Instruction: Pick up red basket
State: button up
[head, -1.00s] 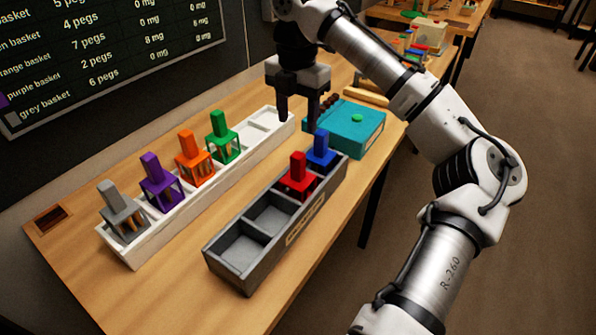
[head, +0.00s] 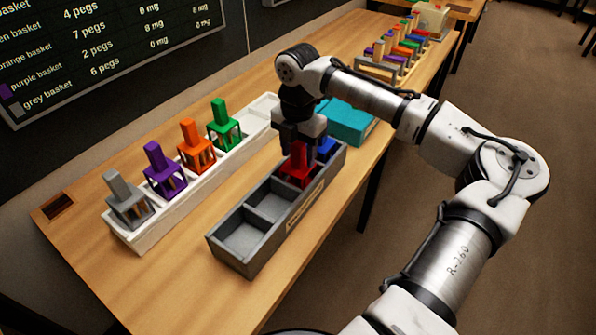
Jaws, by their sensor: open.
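The red basket (head: 297,172) stands upright in a compartment of the dark grey tray (head: 232,259), in front of the blue basket (head: 327,148). My gripper (head: 301,146) points down with open jaws at the red basket's upright handle. The fingers appear to be beside or just behind the handle; I cannot tell whether they touch it. The gripper partly hides the blue basket.
A white tray (head: 143,243) to the left holds the grey (head: 128,203), purple (head: 164,171), orange (head: 195,146) and green (head: 224,125) baskets. Two near compartments of the grey tray are empty. A teal box (head: 348,122) stands behind. The near tabletop is clear.

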jog(key=shift+f, duration=0.6)
grip_shut()
